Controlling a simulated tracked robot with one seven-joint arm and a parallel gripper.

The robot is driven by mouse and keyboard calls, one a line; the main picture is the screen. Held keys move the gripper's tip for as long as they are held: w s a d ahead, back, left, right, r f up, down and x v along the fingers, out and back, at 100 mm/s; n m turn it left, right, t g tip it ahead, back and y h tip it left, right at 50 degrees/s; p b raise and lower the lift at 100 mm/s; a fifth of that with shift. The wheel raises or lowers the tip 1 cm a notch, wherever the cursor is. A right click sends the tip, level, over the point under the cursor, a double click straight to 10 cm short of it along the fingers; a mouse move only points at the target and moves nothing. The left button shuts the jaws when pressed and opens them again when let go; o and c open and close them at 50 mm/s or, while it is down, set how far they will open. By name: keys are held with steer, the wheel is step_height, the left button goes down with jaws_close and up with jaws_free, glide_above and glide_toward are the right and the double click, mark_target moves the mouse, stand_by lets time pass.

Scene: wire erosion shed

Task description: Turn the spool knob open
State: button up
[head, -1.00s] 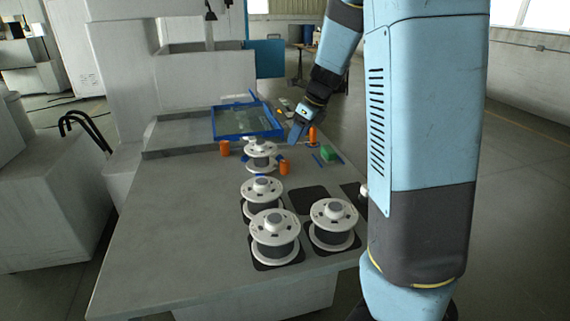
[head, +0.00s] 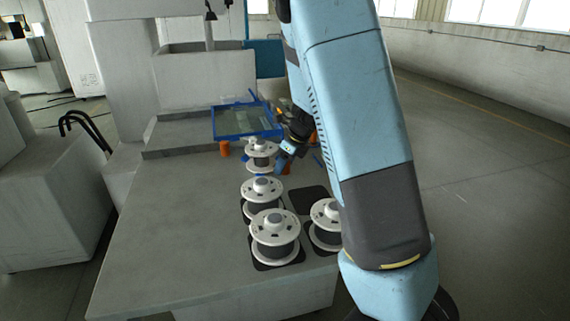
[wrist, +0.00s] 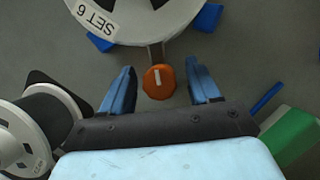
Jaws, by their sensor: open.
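An orange round knob (wrist: 158,82) with a white line on its top lies in the wrist view. A short grey bar joins it toward a white spool (wrist: 135,14) marked "SET 6". The white line runs roughly along that bar. My gripper (wrist: 161,88) is open, with one blue finger on each side of the knob and gaps between. In the head view the spool (head: 262,150) stands at the back of the row of spools.
Other spools (head: 262,190) (head: 274,246) (head: 325,212) stand on dark pads nearby; one shows lower left in the wrist view (wrist: 22,135). A green block (wrist: 291,138) and a blue stick (wrist: 266,98) lie to the right. A blue-framed tray (head: 246,135) is behind. The table's left is clear.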

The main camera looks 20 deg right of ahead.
steer(key=shift+f, duration=0.1)
steer(key=c, duration=1)
steer(key=shift+n, duration=0.3)
steer(key=shift+c, duration=0.2)
steer(key=n, duration=0.2)
steer(key=n+g+y, duration=0.1)
steer(key=n, duration=0.1)
steer(key=shift+g, duration=0.3)
steer(key=n+g, duration=0.1)
steer(key=n, duration=0.3)
steer(key=shift+w+n+g, duration=0.1)
steer(key=shift+n+g, duration=0.3)
steer(key=n, duration=0.2)
steer(key=n+g, duration=0.1)
steer(key=n, duration=0.1)
steer(key=shift+n+g, duration=0.3)
steer(key=shift+n+g+h, duration=0.5)
steer(key=shift+n+g, duration=0.2)
steer(key=shift+n, duration=1.3)
